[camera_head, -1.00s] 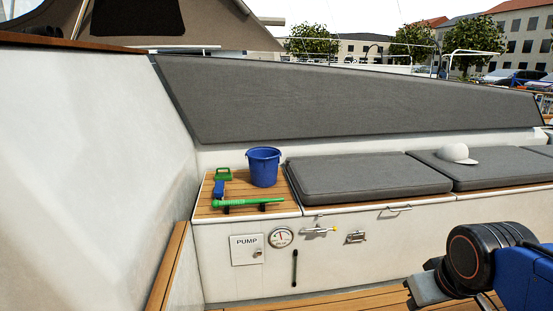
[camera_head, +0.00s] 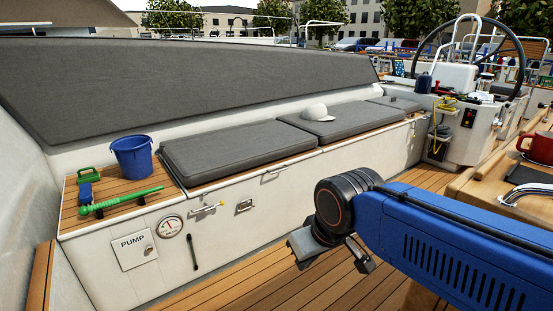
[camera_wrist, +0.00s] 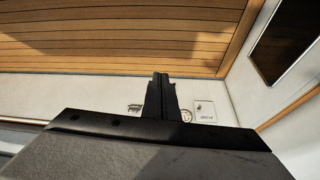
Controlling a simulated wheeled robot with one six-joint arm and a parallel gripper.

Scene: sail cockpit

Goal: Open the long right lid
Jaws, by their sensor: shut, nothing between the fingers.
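The side bench carries a long grey cushioned lid (camera_head: 238,153) right of its teak end, lying flat and closed. A small metal handle (camera_head: 281,170) sits on the front under its edge. A second cushioned section (camera_head: 345,128), with a white cap (camera_head: 316,113) on it, continues to the right; I cannot tell for certain which one is the long right lid. My gripper (camera_wrist: 160,82) is shut and empty in the wrist view, over the bench front. In the head view its fingers are mostly hidden below my wrist, in front of the bench and apart from it.
A latch (camera_head: 244,206), gauge (camera_head: 171,227) and pump plate (camera_head: 134,251) are on the bench front. A table with a red mug (camera_head: 538,147) is at right. Teak floor (camera_head: 270,270) is clear.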

